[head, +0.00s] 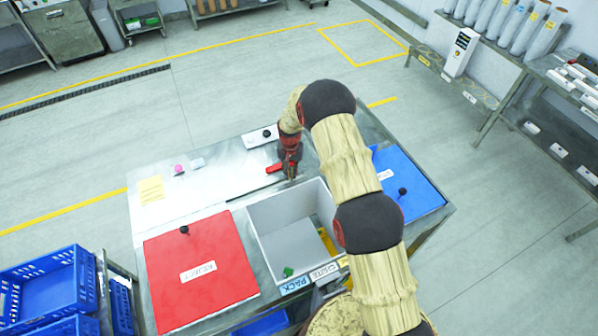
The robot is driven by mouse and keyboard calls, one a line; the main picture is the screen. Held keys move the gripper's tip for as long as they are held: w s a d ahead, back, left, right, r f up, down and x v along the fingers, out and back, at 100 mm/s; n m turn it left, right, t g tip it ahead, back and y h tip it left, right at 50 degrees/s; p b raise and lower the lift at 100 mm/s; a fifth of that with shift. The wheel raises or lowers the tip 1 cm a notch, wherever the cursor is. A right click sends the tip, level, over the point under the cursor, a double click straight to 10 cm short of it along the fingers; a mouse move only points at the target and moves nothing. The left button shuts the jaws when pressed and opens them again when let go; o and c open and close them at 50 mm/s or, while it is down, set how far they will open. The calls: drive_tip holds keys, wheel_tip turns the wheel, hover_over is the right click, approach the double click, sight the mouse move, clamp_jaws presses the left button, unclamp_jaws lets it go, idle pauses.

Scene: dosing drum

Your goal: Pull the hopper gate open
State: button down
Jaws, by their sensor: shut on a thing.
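My gripper (290,172) is low over the steel table, just behind the open grey bin. It is shut on a small red handle (273,169), whose end sticks out to the left of the fingers. I take this to be the hopper gate's handle; the gate itself is not clear to see. The grip is small and partly hidden by my wrist. The grey bin (262,232) has a green piece (288,271) and yellow pieces at its bottom, partly hidden by my arm.
A red lid marked REJECT (200,268) lies left of the bin, a blue lid (418,192) right. Each has a black knob. A white box with a dark knob (262,136) stands behind my gripper. A pink knob (179,169) is farther left. Blue crates (40,285) stand lower left.

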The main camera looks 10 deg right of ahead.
drive_tip(key=s+a+b, duration=0.1)
drive_tip(key=a+b, duration=0.1)
drive_tip(key=a, duration=0.7)
drive_tip(key=s+a+b, duration=0.2)
drive_tip(key=a, duration=0.6)
drive_tip(key=s+a+b, duration=0.2)
drive_tip(key=a, duration=0.7)
drive_tip(key=shift+a+r, duration=0.1)
drive_tip(key=shift+a, duration=0.25)
drive_tip(key=c, duration=2.2)
unclamp_jaws()
drive_tip(key=shift+a, duration=0.1)
drive_tip(key=shift+o, duration=1.2)
drive_tip(key=shift+s+a, duration=0.15)
drive_tip(key=shift+a, duration=0.05)
drive_tip(key=shift+o, duration=0.4)
drive_tip(key=shift+d, duration=0.15)
wheel_tip(320, 180, up, 12)
hover_over(227, 197)
drive_tip(key=s, duration=0.3)
drive_tip(key=shift+w+d, duration=0.1)
drive_tip(key=shift+w, duration=0.1)
